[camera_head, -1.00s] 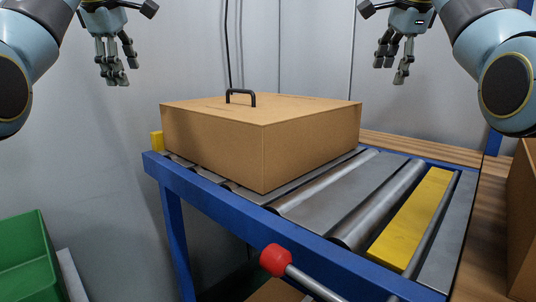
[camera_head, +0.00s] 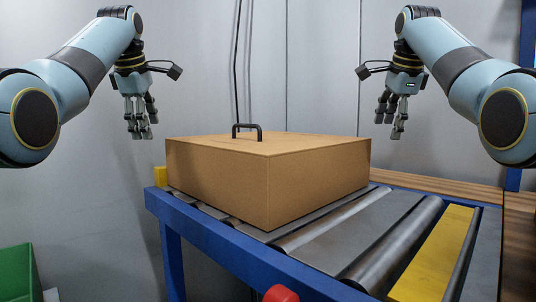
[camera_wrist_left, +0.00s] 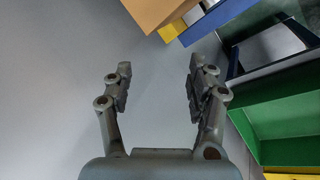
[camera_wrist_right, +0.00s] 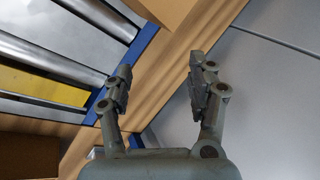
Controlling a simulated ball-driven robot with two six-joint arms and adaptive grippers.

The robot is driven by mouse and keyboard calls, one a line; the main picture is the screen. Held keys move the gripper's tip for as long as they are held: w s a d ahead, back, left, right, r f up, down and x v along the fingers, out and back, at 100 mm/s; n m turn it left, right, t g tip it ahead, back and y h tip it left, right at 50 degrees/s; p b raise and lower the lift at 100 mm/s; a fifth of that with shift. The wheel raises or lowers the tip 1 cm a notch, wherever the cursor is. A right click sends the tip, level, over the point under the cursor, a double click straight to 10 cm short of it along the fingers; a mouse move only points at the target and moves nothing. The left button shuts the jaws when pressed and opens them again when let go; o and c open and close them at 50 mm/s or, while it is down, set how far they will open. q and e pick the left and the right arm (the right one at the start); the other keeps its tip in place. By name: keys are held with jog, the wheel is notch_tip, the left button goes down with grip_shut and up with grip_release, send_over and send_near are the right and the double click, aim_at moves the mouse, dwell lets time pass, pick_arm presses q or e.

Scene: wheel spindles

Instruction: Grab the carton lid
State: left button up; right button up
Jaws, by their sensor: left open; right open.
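A brown carton (camera_head: 225,185) with a flat lid (camera_head: 300,147) sits on the roller conveyor. A black handle (camera_head: 247,127) stands on the lid. My left gripper (camera_head: 140,134) is open and empty, above and left of the carton, apart from it. My right gripper (camera_head: 389,133) is open and empty, to the right of the carton's far side, apart from it. The left wrist view shows the left fingers (camera_wrist_left: 158,75) spread, with a carton corner (camera_wrist_left: 155,12) above them. The right wrist view shows the right fingers (camera_wrist_right: 160,75) spread, with the carton (camera_wrist_right: 168,8) beyond.
The blue-framed conveyor (camera_head: 215,245) has metal rollers (camera_head: 395,240) and a yellow strip (camera_head: 435,255). A red knob (camera_head: 281,293) is at the front edge. A green bin (camera_head: 18,272) stands at lower left. A wooden surface (camera_head: 430,185) lies behind, right. A grey wall is behind.

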aim_at(167, 146)
pick_arm(q)
jog(key=x, duration=0.9)
jog(key=shift+f, duration=0.15)
pick_arm(e)
jog(key=x, duration=0.9)
jog(key=shift+f, duration=0.1)
pick_arm(q)
jog(key=shift+d, duration=0.4)
pick_arm(e)
jog(key=shift+a, duration=0.4)
pick_arm(q)
jog(key=shift+d, duration=0.35)
pick_arm(e)
jog(key=shift+a, duration=0.35)
pick_arm(q)
jog(key=shift+d, duration=0.1)
pick_arm(e)
jog(key=shift+a, duration=0.1)
pick_arm(q)
jog(key=shift+d, duration=0.85)
pick_arm(e)
jog(key=shift+s+a, duration=0.1)
jog(key=shift+a, duration=0.7)
